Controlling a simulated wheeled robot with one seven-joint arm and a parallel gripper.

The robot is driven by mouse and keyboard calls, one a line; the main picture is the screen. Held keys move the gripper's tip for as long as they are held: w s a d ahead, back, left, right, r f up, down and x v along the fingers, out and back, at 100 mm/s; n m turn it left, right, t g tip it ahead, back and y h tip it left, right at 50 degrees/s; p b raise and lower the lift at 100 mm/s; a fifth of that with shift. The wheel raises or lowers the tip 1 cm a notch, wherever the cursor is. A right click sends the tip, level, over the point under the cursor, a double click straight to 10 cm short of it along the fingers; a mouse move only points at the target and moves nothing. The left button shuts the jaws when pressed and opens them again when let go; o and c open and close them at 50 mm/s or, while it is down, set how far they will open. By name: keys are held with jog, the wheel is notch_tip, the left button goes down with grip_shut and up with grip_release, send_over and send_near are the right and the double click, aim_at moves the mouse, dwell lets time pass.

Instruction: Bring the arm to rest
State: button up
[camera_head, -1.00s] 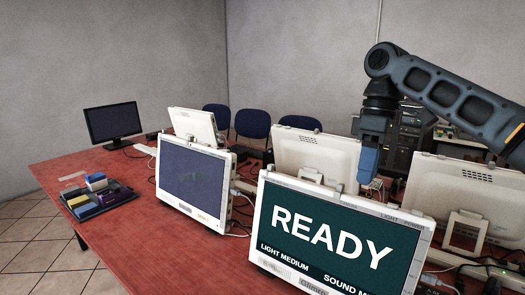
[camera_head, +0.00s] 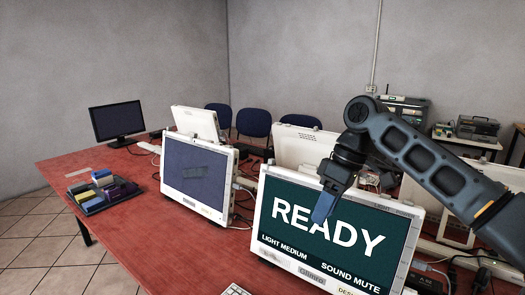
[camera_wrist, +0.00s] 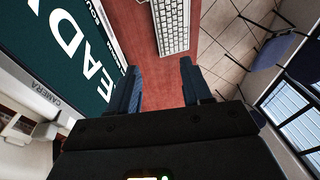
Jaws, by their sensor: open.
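My arm reaches in from the right edge of the head view. My gripper (camera_head: 323,207) hangs down in front of the large white monitor (camera_head: 418,268), whose dark green screen reads READY. In the wrist view both blue fingers of my gripper (camera_wrist: 160,85) stand well apart. Nothing is between them but a view of the red table (camera_wrist: 160,75) below. Whether the fingers touch the monitor cannot be told from the head view; in the wrist view the monitor's screen (camera_wrist: 60,50) lies to the left of them.
A white keyboard (camera_wrist: 173,25) lies on the table beyond the fingertips. More monitors (camera_head: 197,180) stand along the table, with loose cables behind them. A tray of coloured blocks (camera_head: 103,192) is at the left. Blue chairs (camera_head: 253,122) stand behind. The table's front left is clear.

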jog(key=s+a+f+m+t+y, duration=0.1)
jog(key=s+a+f+t+y, duration=0.2)
jog(key=a+f, duration=0.45)
jog(key=s+a+f+m+t+y, duration=0.1)
jog(key=s+a+f+m+y, duration=0.1)
jog(key=s+a+f, duration=0.5)
jog(key=s+a+f+m+t, duration=0.2)
jog(key=s+f+m+t, duration=0.35)
jog(key=s, duration=0.25)
jog(key=s+d+f+m+t+h, duration=0.1)
jog(key=s+d+m+t+h, duration=0.15)
jog(key=s+d, duration=0.5)
jog(key=s+d+f+m+t+h, duration=0.1)
jog(key=s+d+m+t+h, duration=0.3)
jog(key=s, duration=0.7)
jog(key=s+d+r+n+h, duration=0.2)
jog(key=s+d+r+n, duration=0.2)
jog(key=s+d+r, duration=0.8)
jog(key=v, duration=0.4)
jog(key=shift+d, duration=0.4)
